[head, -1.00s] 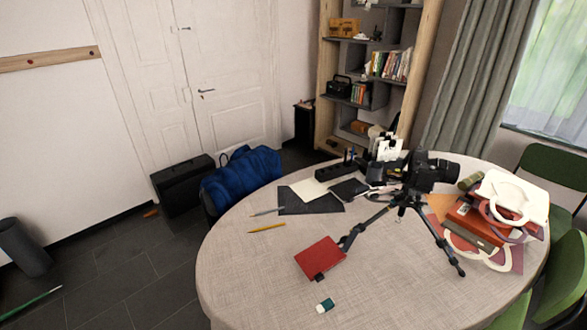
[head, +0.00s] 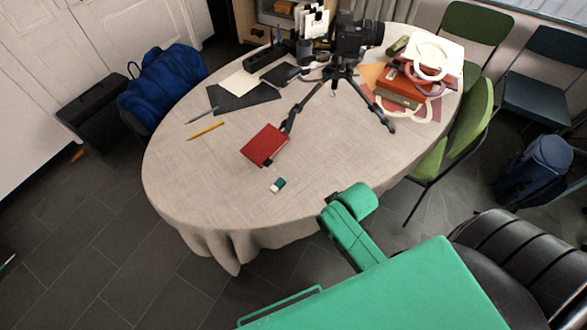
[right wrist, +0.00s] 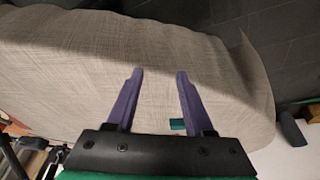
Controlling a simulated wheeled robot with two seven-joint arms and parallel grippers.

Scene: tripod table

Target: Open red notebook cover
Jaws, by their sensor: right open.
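The red notebook (head: 264,145) lies on the light cloth-covered round table (head: 330,150), set at an angle near a tripod foot. Its red cover looks shut. My right gripper (right wrist: 158,75) shows in the right wrist view with two purple fingers apart and nothing between the tips. The table cloth lies beyond the fingers. The notebook cannot be made out in the right wrist view. A green part of my arm is by the table's front edge in the head view, right of the notebook and apart from it. My left gripper is not in view.
A black tripod with a camera (head: 358,42) stands right behind the notebook. A white and teal eraser (head: 278,185) lies in front of it, a yellow pencil (head: 206,131) to its left. Books (head: 405,90) are stacked at the right. The front of the table is mostly clear.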

